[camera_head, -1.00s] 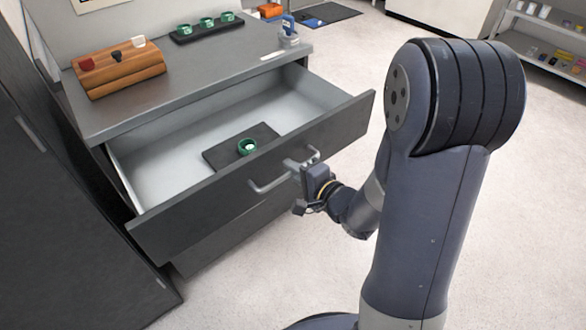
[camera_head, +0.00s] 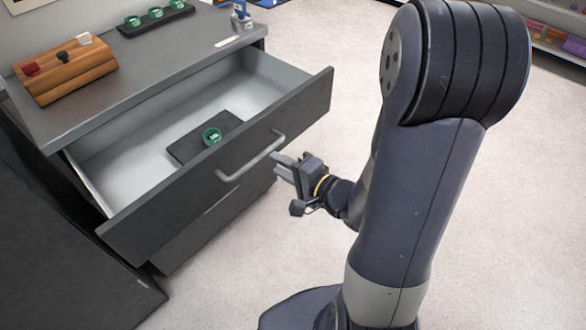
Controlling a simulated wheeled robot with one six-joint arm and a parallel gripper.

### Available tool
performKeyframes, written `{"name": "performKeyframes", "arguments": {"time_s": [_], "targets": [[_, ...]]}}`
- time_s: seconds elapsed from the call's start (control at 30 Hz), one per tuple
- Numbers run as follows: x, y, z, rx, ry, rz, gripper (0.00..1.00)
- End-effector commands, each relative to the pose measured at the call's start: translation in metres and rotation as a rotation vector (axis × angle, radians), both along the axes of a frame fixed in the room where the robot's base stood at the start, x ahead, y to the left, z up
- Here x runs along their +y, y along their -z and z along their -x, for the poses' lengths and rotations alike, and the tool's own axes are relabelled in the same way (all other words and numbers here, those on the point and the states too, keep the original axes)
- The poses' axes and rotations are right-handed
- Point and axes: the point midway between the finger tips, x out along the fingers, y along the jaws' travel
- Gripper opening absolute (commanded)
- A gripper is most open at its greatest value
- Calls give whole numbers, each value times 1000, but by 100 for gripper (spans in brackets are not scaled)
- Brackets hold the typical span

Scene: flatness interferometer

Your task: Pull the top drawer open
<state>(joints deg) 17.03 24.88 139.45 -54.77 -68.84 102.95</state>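The top drawer (camera_head: 232,182) of the grey cabinet stands pulled well out, and its pale interior shows. A dark pad (camera_head: 185,149) lies inside with a small green round piece (camera_head: 212,136) on it. The grey bar handle (camera_head: 252,160) runs along the drawer front. My gripper (camera_head: 279,165) is just to the right of the handle, apart from it and empty. Its two pale fingers point toward the drawer front, with a gap between them.
On the cabinet top (camera_head: 150,75) are a wooden block with knobs (camera_head: 66,69), a dark tray of green pieces (camera_head: 156,20) and a small blue-and-white device (camera_head: 241,16). A dark cabinet (camera_head: 60,240) stands at left. Light floor is clear at right.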

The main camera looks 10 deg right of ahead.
Motion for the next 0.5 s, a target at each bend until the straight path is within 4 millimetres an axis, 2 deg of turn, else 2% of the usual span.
{"name": "performKeyframes", "arguments": {"time_s": [0.2, 0.5], "targets": [[-14, -5, 19, 0, 4, 1, 30], [-19, -7, 29, 0, 0, 0, 30]]}}
